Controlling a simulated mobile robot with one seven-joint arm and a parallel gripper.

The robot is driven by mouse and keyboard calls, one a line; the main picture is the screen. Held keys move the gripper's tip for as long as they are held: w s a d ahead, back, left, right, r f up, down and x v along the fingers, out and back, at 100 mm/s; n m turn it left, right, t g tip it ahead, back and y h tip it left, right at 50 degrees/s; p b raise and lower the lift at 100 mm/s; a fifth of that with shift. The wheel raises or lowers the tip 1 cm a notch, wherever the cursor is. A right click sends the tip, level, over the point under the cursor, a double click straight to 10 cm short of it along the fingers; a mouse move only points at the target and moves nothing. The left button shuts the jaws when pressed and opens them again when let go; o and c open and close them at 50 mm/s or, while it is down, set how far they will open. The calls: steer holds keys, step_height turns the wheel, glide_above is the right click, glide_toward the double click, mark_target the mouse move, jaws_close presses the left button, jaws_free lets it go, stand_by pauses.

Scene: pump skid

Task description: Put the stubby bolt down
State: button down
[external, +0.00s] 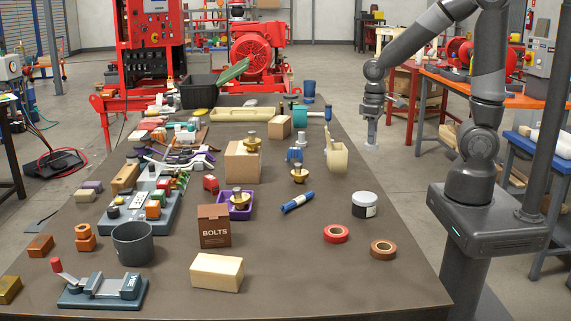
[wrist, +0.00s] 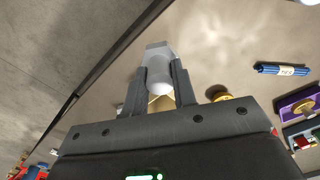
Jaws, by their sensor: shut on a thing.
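The stubby bolt (wrist: 158,66) is a short light-grey piece with a wider head and a rounded end. My gripper (wrist: 160,88) is shut on it, with one dark finger on each side. In the external view my gripper (external: 371,136) points down by the right edge of the table (external: 300,265), and the pale bolt (external: 371,148) shows below it. The bolt is held in the air; I cannot tell its exact height or whether it is over the tabletop.
A cream holder (external: 337,156) stands near the right edge. Bare tabletop lies between them. The left half is crowded.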

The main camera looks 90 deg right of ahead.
steer(key=shift+s+d+r, duration=0.35)
steer(key=shift+s+d, duration=0.05)
steer(key=shift+s, duration=0.05)
steer(key=shift+r, duration=0.1)
steer(key=w+a+r+n, duration=0.2)
steer(key=a+r+n, duration=0.1)
steer(key=a+n, duration=0.3)
steer(key=w+a+r+n, duration=0.2)
steer(key=a+n, duration=0.1)
steer(key=a, duration=0.5)
glide_toward(365, 196)
steer(key=shift+s+d, duration=0.1)
steer(key=shift+d, duration=0.05)
steer(key=shift+a+f, duration=0.1)
steer(key=shift+a, duration=0.1)
steer(key=shift+f, duration=2)
